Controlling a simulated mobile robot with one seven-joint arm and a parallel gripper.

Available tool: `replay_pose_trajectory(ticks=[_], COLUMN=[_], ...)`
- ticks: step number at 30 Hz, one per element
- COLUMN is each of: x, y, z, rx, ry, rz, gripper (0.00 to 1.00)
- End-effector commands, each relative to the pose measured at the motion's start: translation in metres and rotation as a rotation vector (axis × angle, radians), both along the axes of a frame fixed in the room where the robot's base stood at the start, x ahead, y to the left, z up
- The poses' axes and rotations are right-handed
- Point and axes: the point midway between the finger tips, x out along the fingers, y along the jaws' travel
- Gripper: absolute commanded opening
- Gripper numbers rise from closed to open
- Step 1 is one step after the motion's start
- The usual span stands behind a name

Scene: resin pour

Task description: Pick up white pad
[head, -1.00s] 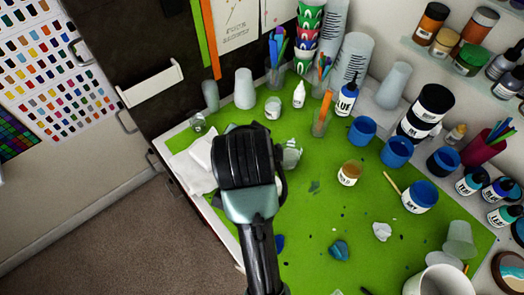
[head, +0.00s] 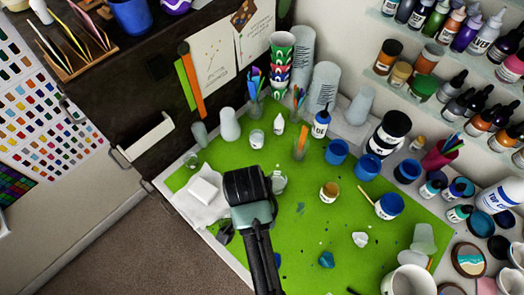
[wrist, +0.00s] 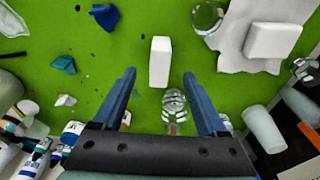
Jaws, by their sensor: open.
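One white pad (wrist: 160,62) lies on the green mat (wrist: 110,45), in line with the gap between my fingers in the wrist view. It is hidden behind my gripper in the head view. A second white pad or block (wrist: 272,40) lies on a white paper sheet (wrist: 232,45); in the head view this block (head: 204,191) is left of my gripper (head: 248,185). My gripper is open in the wrist view (wrist: 160,75), with two blue fingers apart and nothing between them held. The fingertips appear above the mat, short of the near pad; the exact height is unclear.
A clear cup (wrist: 206,18) stands beside the paper sheet. A small clear vessel (wrist: 173,105) shows between my fingers. Blue cups (head: 337,151), an amber jar (head: 329,192) and bottles crowd the right and back. Blue scraps (head: 326,259) lie on the mat.

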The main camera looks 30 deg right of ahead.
Motion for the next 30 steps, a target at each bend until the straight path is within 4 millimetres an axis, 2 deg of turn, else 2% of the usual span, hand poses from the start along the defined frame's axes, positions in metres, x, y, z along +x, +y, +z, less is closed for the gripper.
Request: replay_pose_trajectory(ticks=[8, 18, 27, 30], x=[0.0, 0.002, 0.002, 0.002], y=[-0.003, -0.009, -0.01, -0.01], z=[-0.019, -0.059, -0.062, -0.062], rx=[0.001, 0.0, 0.0, 0.0], ry=[0.001, -0.001, -0.003, -0.003], rz=[0.0, 0.001, 0.001, 0.001], gripper=[0.75, 0.75, 0.75, 0.57])
